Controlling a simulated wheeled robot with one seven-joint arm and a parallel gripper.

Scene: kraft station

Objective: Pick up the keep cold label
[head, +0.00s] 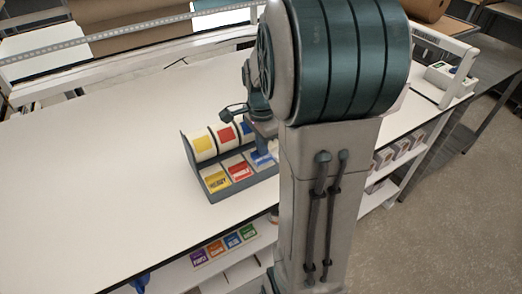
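A dark grey label rack (186,150) stands on the white table, holding a row of label rolls at the back and a row of flat labels in front. The front row shows a yellow HEAVY label (215,181), a red label (239,171) and a blue label (261,160) at the right. The blue one may be the keep cold label, but its print is too small to read. My gripper (263,145) is over the rack's right end, close to the blue label. My arm hides part of it, and I cannot tell whether its fingers are open or touch the label.
The white table (90,150) is bare to the left of the rack. A shelf below its front edge holds several coloured label cards (223,245). Small boxes (400,150) stand on a shelf at the right. Brown cardboard (130,25) lies beyond a rail at the back.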

